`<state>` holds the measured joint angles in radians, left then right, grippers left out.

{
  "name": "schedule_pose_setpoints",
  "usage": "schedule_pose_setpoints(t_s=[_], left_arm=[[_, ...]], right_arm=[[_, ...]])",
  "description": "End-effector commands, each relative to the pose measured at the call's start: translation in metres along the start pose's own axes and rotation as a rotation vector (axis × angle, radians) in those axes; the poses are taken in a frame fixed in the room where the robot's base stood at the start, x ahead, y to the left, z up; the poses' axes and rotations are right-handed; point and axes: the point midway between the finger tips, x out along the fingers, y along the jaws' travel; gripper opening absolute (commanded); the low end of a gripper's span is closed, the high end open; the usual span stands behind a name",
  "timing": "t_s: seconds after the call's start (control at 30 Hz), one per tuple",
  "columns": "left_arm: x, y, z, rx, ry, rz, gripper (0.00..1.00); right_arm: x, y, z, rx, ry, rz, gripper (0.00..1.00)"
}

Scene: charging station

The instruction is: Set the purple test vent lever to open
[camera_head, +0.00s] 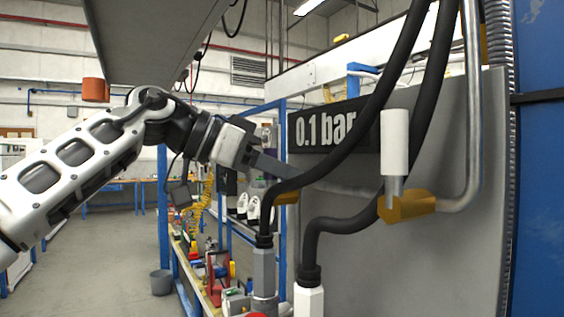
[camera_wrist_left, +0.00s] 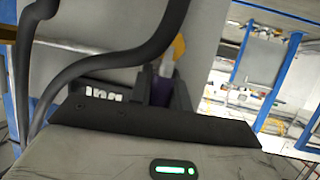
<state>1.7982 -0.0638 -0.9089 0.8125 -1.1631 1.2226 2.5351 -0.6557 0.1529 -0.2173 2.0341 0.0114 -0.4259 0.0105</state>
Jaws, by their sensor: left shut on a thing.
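The purple test vent lever (camera_wrist_left: 161,92) shows in the left wrist view, between the dark fingers of my left gripper (camera_wrist_left: 163,97). A metal stem (camera_wrist_left: 165,66) joins it to a yellow valve body (camera_wrist_left: 179,47). In the head view my left gripper (camera_head: 272,168) reaches in from the left, just below and left of the "0.1 bar" display (camera_head: 327,127). It is shut on the lever, which is mostly hidden by the fingers there. My right gripper is in neither view.
A white-handled lever (camera_head: 395,143) stands upright on another yellow valve (camera_head: 407,206) to the right. Thick black hoses (camera_head: 360,125) cross in front of the grey panel (camera_head: 455,250). A metal pipe (camera_head: 471,110) runs down the right side. A cluttered workbench (camera_head: 207,290) stands behind on the left.

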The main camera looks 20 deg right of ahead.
Motion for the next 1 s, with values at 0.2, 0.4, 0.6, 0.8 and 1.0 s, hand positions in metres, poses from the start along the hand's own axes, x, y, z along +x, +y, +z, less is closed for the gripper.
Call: schedule_pose_setpoints(t_s=[0.2, 0.4, 0.6, 0.8, 1.0], left_arm=[[-0.001, -0.001, -0.001, -0.014, 0.007, 0.003, 0.0], [-0.001, -0.001, -0.001, -0.015, 0.008, 0.003, 0.0], [-0.001, -0.001, -0.001, -0.014, 0.007, 0.003, 0.41], [-0.001, -0.001, 0.0, -0.012, 0.004, 0.004, 0.41], [-0.014, -0.001, 0.001, -0.012, 0.004, 0.002, 0.41]], right_arm=[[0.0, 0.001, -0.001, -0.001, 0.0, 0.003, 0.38], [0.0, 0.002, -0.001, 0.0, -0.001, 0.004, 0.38], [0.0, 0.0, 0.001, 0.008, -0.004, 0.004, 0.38], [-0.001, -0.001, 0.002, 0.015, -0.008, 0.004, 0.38], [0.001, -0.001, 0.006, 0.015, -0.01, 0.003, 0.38]])
